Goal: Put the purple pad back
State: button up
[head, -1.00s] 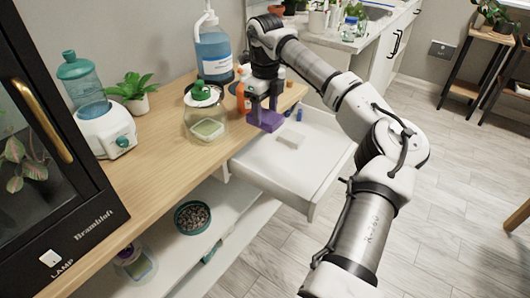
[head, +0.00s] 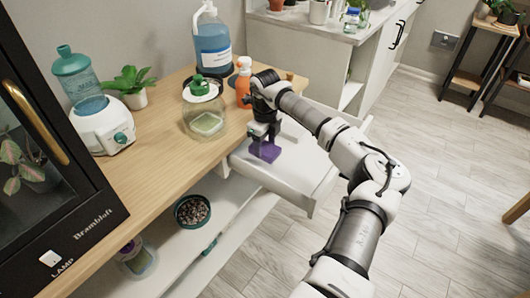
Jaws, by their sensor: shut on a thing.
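The purple pad (head: 265,151) is a small block held in my gripper (head: 263,139), which points down and is shut on it. The pad is over the open white drawer (head: 290,184), near its left side. I cannot tell whether the pad touches the drawer floor.
A glass jar with a green lid (head: 204,110), an orange bottle (head: 243,85) and a large blue bottle (head: 212,50) stand on the wooden top (head: 150,150) close to my gripper. A bowl of pebbles (head: 192,211) sits on the shelf below.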

aim_at(265, 147)
notch_tip(265, 147, down, 4)
jog(key=shift+f, duration=0.2)
jog(key=o, duration=0.9)
jog(key=shift+r, duration=0.1)
notch_tip(265, 147, up, 12)
jog(key=shift+b, duration=0.5)
